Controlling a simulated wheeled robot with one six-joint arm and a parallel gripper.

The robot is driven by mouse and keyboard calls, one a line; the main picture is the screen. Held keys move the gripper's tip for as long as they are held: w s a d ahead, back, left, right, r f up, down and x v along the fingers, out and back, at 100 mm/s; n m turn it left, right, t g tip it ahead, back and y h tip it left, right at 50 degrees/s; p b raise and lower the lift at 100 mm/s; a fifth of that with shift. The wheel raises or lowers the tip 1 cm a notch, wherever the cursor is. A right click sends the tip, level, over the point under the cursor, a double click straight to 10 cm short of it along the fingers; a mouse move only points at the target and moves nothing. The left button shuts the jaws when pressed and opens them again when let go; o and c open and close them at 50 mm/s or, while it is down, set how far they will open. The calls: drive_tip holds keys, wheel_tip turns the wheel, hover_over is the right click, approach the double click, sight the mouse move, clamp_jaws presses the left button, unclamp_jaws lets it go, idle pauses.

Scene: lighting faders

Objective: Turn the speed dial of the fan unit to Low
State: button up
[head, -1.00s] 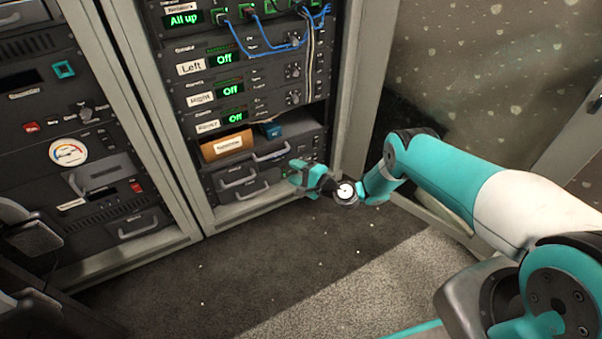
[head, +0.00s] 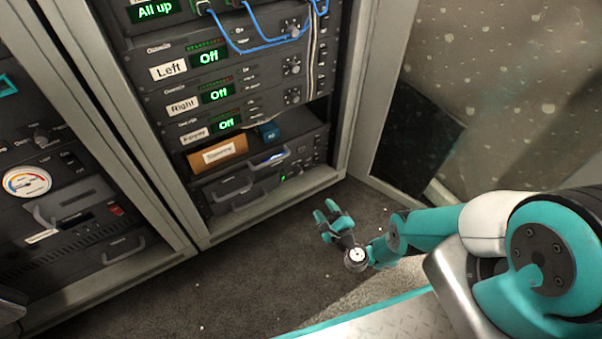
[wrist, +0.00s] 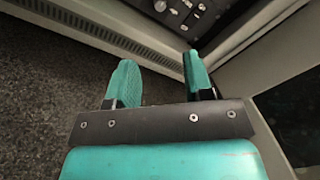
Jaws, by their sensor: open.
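My gripper (head: 326,212) is open and empty, low over the dark carpet in front of the middle rack's bottom right corner. In the wrist view its two teal fingers (wrist: 160,65) are spread apart, with nothing between them. A dark unit with small controls and a green light (head: 295,172) sits at the bottom right of the rack, behind and left of the gripper. Its lettering is too small to read, so I cannot confirm it is the fan unit or tell its dial setting. Part of a panel with knobs (wrist: 182,12) shows at the top of the wrist view.
Dimmer units labelled Left (head: 170,71), Right (head: 183,106) and a third below show "Off". A brown box (head: 217,153) and blue item (head: 269,132) sit on a shelf beneath. Another rack with a gauge (head: 27,182) stands left. Carpet before the racks (head: 230,265) is clear.

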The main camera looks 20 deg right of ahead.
sight(301, 173)
drive_tip(key=w+a+b, duration=0.1)
drive_tip(key=w+b, duration=0.8)
drive_tip(key=b, duration=0.2)
drive_tip(key=w+a+b, duration=0.1)
drive_tip(key=w+b, duration=0.4)
drive_tip(key=b, duration=0.1)
drive_tip(key=shift+w+a+f, duration=0.3)
drive_tip(key=shift+a+f, duration=0.05)
drive_tip(key=shift+w+a+r+b, duration=0.2)
drive_tip(key=shift+w+b, duration=0.3)
drive_tip(key=shift+b, duration=0.7)
drive_tip(key=shift+r, duration=0.1)
drive_tip(key=shift+r, duration=0.1)
clamp_jaws()
